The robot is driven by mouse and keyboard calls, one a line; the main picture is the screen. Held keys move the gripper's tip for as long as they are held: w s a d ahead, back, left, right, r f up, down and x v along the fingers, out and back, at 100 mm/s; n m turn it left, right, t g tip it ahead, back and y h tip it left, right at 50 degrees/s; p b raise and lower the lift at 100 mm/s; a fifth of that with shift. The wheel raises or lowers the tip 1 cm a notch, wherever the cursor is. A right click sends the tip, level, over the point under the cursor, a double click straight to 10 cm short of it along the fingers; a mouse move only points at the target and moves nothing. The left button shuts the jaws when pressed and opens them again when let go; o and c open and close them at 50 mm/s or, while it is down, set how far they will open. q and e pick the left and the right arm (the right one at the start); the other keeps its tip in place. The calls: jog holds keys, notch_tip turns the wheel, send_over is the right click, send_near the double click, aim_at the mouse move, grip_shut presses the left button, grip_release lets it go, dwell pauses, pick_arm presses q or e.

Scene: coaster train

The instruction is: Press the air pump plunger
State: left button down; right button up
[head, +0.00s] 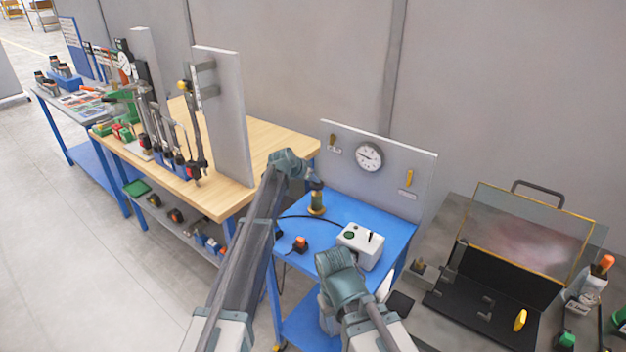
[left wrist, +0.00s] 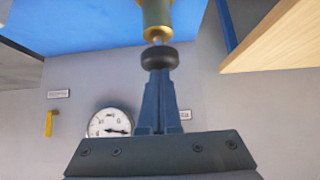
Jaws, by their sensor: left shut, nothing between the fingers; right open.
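The air pump stands upright on the blue table (head: 345,212), with a green-and-gold body (head: 316,204) and a dark knob on its plunger. In the left wrist view, the black knob (left wrist: 158,57) tops a short rod from the pump body (left wrist: 156,18). My left gripper (head: 314,184) is above the pump. Its fingers (left wrist: 159,72) are shut with nothing between them, and their tips are at the knob; I cannot tell if they press on it. My right gripper (head: 338,272) is lower, in front of the white box; its fingertips are hard to make out.
A white box (head: 361,244) with a green button and an orange-topped item (head: 300,244) sit on the blue table. A panel with a round gauge (head: 369,157) stands behind. A wooden bench (head: 265,145) is left; an open glass-lidded case (head: 520,240) is right.

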aim_at(314, 186)
pick_arm(q)
notch_tip(314, 186, up, 3)
jog(key=shift+r+p, duration=0.1)
jog(key=shift+p, duration=1)
jog(key=p+v, duration=0.6)
jog(key=v, duration=0.3)
jog(key=shift+s+a+p, duration=0.25)
jog(key=shift+p, duration=0.1)
